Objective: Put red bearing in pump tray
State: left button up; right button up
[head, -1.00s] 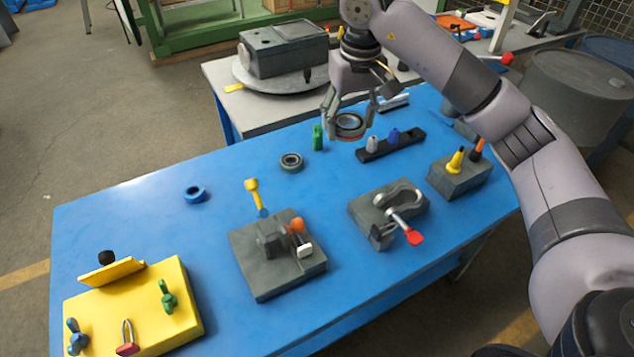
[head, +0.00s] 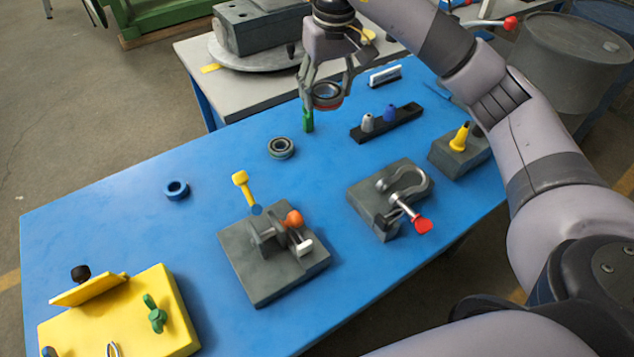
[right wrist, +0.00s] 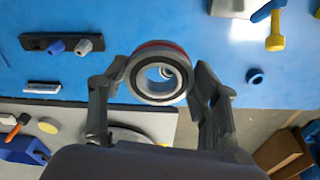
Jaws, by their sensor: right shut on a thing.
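My right gripper (head: 327,98) is shut on the red bearing (head: 326,92), a ring with a grey face and a red outer band. It holds the bearing above the far part of the blue table. In the right wrist view the bearing (right wrist: 157,76) sits between the two fingers, its open hole facing the camera. I cannot make out which thing is the pump tray. My left gripper is not in view.
The blue table (head: 120,215) holds a dark bearing (head: 281,148), a blue ring (head: 176,190), a green upright piece (head: 308,120), a dark rack (head: 386,122), clamp blocks and a yellow fixture (head: 160,320). Behind, a grey housing (head: 258,25) stands on a round plate on a grey table.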

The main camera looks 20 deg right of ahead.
jog(key=b, duration=0.5)
send_over(323, 185)
notch_tip(323, 185, down, 6)
jog(key=f+p, duration=0.1)
jog(key=f, duration=0.9)
jog(key=f+p, duration=0.2)
jog(key=f, duration=0.8)
jog(key=shift+s, duration=0.2)
jog(key=shift+f, duration=0.2)
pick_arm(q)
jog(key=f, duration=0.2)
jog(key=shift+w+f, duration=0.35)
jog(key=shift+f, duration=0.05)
pick_arm(e)
jog(key=shift+f, duration=0.1)
jog(key=shift+f, duration=0.15)
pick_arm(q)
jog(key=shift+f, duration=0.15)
pick_arm(e)
jog(key=o, duration=1.5)
jog(key=shift+c, duration=0.2)
